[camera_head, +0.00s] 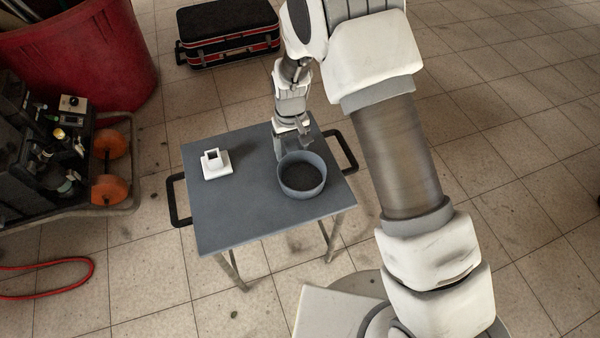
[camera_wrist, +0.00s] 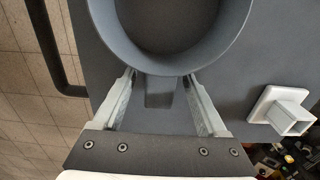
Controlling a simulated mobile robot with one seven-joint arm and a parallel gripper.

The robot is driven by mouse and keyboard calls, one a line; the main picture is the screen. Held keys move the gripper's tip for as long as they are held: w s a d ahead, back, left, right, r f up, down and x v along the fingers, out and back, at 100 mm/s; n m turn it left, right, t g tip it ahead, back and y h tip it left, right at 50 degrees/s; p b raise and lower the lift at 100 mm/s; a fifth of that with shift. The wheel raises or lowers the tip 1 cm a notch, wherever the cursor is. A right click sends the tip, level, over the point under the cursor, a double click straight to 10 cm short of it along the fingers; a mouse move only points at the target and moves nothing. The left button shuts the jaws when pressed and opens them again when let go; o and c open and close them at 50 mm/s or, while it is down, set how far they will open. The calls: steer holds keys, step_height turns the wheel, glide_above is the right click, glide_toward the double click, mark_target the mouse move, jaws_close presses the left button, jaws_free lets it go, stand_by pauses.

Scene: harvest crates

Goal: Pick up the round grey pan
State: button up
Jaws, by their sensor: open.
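The round grey pan (camera_head: 302,189) has a dark inside and sits upright on the right part of the grey table (camera_head: 235,220). My gripper (camera_head: 293,154) is at the pan's far side in the head view. In the wrist view the pan (camera_wrist: 168,66) fills the top, and its short grey handle (camera_wrist: 160,92) points down between the fingers. My gripper (camera_wrist: 160,82) is open there, one finger on each side of the handle, with gaps on both sides. Whether the fingertips touch the pan's wall cannot be told.
A white square holder (camera_head: 215,163) stands on the table's left part and shows in the wrist view (camera_wrist: 290,118). Black side handles (camera_head: 178,200) stick out from the table. A black case (camera_head: 228,30), a red bin (camera_head: 75,50) and a tool cart (camera_head: 75,150) stand around it.

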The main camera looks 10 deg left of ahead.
steer(key=shift+r, duration=0.1)
steer(key=shift+c, duration=0.3)
jaws_close()
